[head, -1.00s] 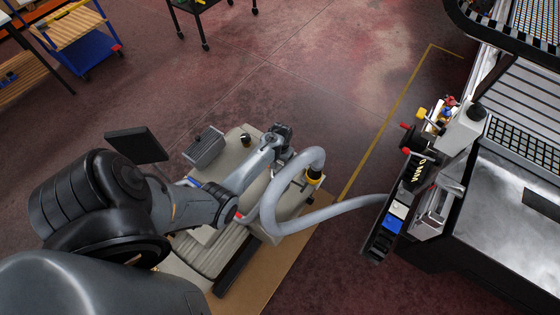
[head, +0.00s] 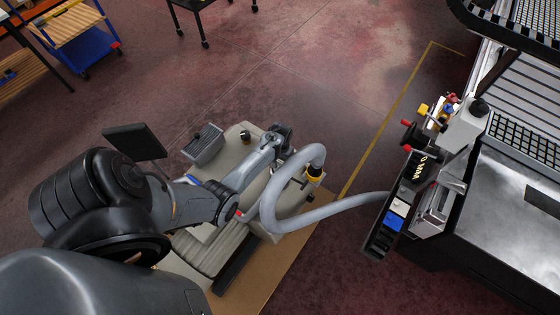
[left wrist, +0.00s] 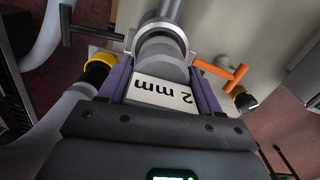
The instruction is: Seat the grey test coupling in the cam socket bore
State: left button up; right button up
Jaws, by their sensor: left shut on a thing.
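In the left wrist view my left gripper (left wrist: 163,72) has its purple fingers shut around the grey test coupling (left wrist: 163,56). A pale face marked "2 mm" (left wrist: 160,93) shows between the fingers. The cam socket (left wrist: 178,31) is a bright metal ring just ahead, with a black-ended lever on the left and an orange lever (left wrist: 224,72) on the right. The coupling's far end lines up with the ring and overlaps it in the picture; I cannot tell how deep it sits. In the head view my left gripper (head: 283,133) is small over the beige table. My right gripper is not in view.
A grey finned box (head: 203,143) stands on the table's left side. Open floor (head: 330,70) lies beyond.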

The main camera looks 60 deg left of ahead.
aim_at(280, 165)
pick_arm(q)
jog(key=shift+p, duration=0.7)
dwell(1.3)
jog(key=shift+f+b, duration=0.5)
jog(key=shift+f, duration=0.1)
dwell(0.3)
jog(key=shift+f+b, duration=1.25)
jog(key=shift+f, duration=0.3)
jog(key=shift+r, duration=0.1)
jog(key=shift+r+p, duration=1.8)
jog(key=shift+p, duration=0.35)
jog(key=shift+p, duration=0.45)
dwell(0.9)
